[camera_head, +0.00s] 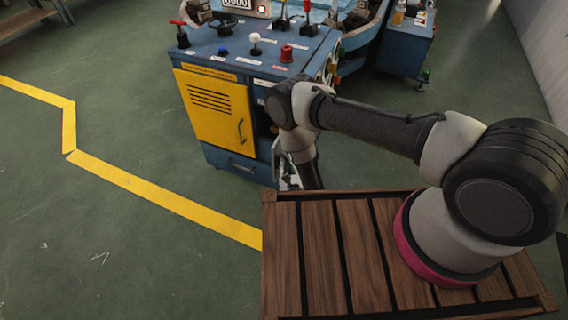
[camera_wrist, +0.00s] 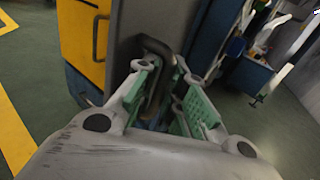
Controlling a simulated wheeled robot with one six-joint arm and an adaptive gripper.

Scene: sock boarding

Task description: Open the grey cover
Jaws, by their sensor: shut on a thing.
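The grey cover (camera_wrist: 172,18) is a flat dark grey panel on the machine's side, beside the yellow door, in the wrist view. A dark bent bar handle (camera_wrist: 153,44) stands out from it. My gripper (camera_wrist: 164,76) has its green-padded fingers around the handle and is shut on it. The handle's lower part runs down between the pads. In the head view my arm hides most of the cover and its handle, and my gripper (camera_head: 289,180) shows only in part, low beside the machine.
The blue machine (camera_head: 225,165) has a yellow door (camera_head: 212,108) with its own handle, and knobs and levers on top. Another blue cabinet (camera_head: 403,50) stands at the back right. The green floor left of the machine is open, with a yellow line (camera_head: 165,198).

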